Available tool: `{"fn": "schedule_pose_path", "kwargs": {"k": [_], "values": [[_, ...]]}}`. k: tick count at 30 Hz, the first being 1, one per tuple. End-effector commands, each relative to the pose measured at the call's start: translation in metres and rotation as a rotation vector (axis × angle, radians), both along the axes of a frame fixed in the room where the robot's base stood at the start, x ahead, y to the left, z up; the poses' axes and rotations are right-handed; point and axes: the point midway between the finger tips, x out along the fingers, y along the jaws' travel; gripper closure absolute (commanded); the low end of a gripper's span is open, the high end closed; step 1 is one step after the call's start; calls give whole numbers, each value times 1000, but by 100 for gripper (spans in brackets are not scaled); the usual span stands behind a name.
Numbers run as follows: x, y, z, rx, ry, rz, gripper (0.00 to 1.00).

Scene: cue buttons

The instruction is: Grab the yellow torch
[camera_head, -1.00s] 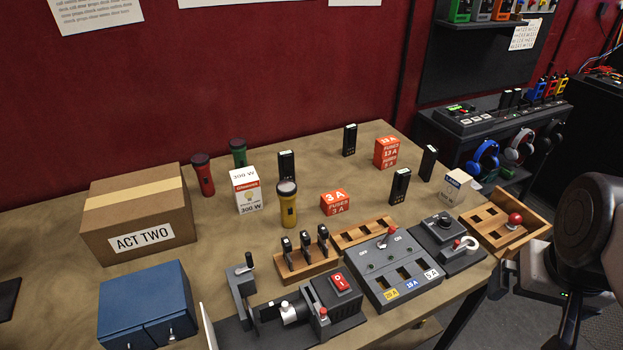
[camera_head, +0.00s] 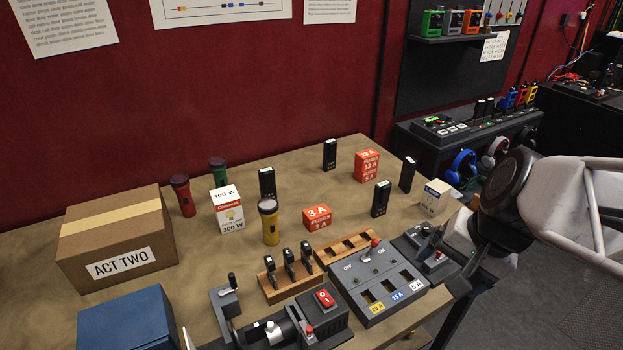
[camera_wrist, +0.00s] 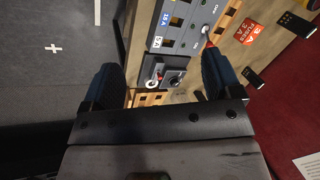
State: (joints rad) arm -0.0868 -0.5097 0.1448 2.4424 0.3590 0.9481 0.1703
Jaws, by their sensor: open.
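The yellow torch (camera_head: 270,225) stands upright on the table, lens end up, right of the white and red 300 W bulb box (camera_head: 227,209) and behind the wooden rack of black-handled switches (camera_head: 289,275). My gripper (camera_wrist: 160,68) is open and empty. It is over the right front part of the table, well to the right of the yellow torch, with a control box between its fingers in the wrist view.
The grey fuse panel (camera_head: 377,288) and a red-switch box (camera_head: 322,313) line the front edge. An orange fuse box (camera_head: 317,217) and black devices (camera_head: 381,198) stand right of the torch. The ACT TWO carton (camera_head: 119,237) is at left.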

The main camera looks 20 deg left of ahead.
Motion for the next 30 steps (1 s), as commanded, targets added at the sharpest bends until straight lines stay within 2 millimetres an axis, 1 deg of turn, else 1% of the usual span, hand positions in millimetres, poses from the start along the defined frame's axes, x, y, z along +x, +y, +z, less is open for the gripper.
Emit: {"fn": "schedule_pose_path", "kwargs": {"k": [1,3,11,19,27,30], "values": [[9,15,-4,49,35,-30,16],[20,35,-7,118,80,-82,16],[61,109,-20,354,273,-283,16],[103,185,-37,560,503,-510,16],[142,259,-63,725,752,-750,16],[155,282,-74,772,833,-832,16]]}}
